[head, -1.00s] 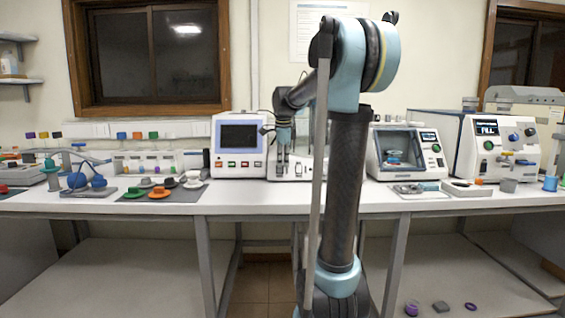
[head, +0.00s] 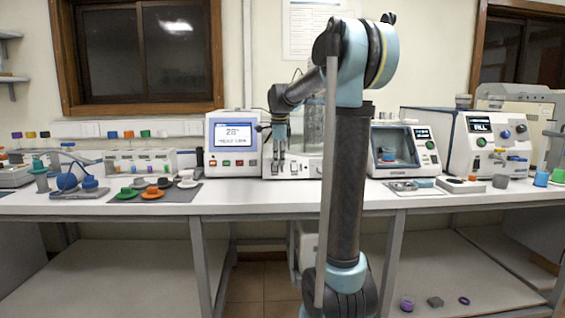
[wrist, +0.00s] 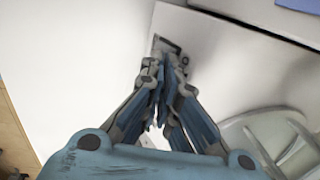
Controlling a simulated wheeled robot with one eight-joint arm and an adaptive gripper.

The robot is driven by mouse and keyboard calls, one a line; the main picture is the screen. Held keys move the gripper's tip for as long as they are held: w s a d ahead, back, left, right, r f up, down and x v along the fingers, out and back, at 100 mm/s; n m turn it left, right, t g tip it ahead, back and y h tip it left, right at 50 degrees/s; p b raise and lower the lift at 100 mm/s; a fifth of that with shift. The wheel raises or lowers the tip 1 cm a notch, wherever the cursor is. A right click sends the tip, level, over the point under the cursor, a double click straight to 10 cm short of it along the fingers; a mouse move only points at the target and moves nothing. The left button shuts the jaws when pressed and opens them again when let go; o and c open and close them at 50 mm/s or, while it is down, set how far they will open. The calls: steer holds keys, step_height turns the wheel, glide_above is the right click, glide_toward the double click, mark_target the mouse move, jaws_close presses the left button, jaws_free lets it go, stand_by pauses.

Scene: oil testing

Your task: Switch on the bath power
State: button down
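The bath is a white unit with a screen (head: 238,137) on its left, now lit and showing a reading near 28, with red and green buttons below. A glass bath part (head: 313,122) stands at its right, partly hidden by my arm. My gripper (head: 282,152) points down at the front of the unit, just right of the screen. In the wrist view the fingers (wrist: 163,66) come together at the tips and hold nothing visible. A small grey switch plate (wrist: 167,46) lies right at the fingertips, partly covered by them; I cannot tell whether they touch it.
Left on the bench (head: 240,203) are a dark mat (head: 181,196) with colored pieces, a blue device (head: 67,181) and a rack (head: 140,160). Right are a windowed instrument (head: 375,152) and a FILL machine (head: 455,140). A purple piece (head: 407,304) lies on the lower shelf.

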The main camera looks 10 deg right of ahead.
steer(key=shift+s+a+f, duration=0.1)
steer(key=shift+s+a, duration=0.05)
steer(key=shift+s+f, duration=0.25)
steer(key=shift+s, duration=0.6)
steer(key=shift+s+a, duration=0.1)
steer(key=c, duration=2.3)
jaws_free()
steer(key=shift+s+r, duration=0.1)
steer(key=shift+s, duration=0.3)
steer(key=s+r, duration=0.1)
steer(key=s, duration=0.2)
steer(key=shift+a+r, duration=0.15)
steer(key=shift+r, duration=0.2)
jaws_close()
step_height(320, 180, up, 10)
steer(key=s, duration=0.1)
steer(key=shift+s, duration=0.3)
steer(key=shift+f, duration=0.1)
